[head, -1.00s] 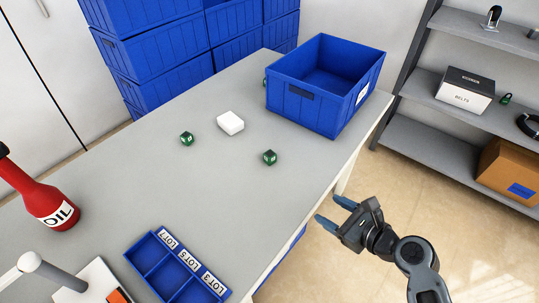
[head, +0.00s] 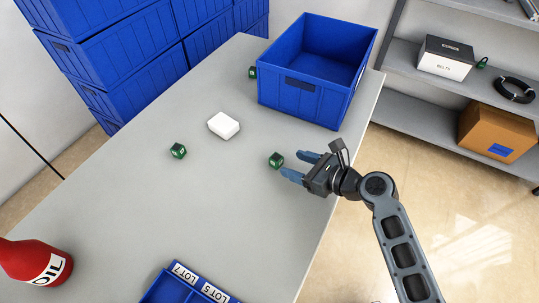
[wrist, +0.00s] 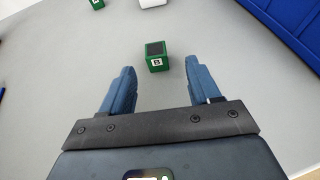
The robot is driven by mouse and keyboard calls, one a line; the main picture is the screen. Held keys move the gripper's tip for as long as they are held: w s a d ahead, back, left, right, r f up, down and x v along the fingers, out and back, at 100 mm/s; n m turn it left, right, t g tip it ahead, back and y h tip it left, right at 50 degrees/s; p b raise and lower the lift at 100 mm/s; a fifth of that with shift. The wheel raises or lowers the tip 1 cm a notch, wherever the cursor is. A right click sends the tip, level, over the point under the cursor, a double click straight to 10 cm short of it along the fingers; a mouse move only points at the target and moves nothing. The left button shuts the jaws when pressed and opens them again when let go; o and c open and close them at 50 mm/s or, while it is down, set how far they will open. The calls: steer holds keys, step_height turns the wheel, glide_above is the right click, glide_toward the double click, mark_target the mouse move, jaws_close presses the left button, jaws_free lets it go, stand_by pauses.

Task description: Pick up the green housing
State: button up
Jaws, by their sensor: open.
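A small green housing (head: 276,160) with a dark top and a white letter label sits on the grey table, right of centre in the head view. In the wrist view this housing (wrist: 156,56) is just beyond the fingertips, between their lines. My gripper (head: 299,167) is open and empty, its blue fingers pointing at the housing from the right. In the wrist view my gripper (wrist: 158,75) shows a clear gap between its fingers. A second green housing (head: 178,151) sits further left, and a third (head: 252,72) is partly hidden beside the blue bin.
The large blue bin (head: 283,92) stands at the table's back right. A white block (head: 223,125) lies mid-table. A blue lot tray (head: 165,291) and a red oil bottle (head: 38,262) are at the front. The table (head: 215,200) between them is bare.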

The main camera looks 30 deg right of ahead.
mark_target(278, 158)
steer(key=x, duration=0.7)
steer(key=shift+a+r, duration=0.3)
steer(key=shift+r, duration=0.05)
steer(key=c, duration=1)
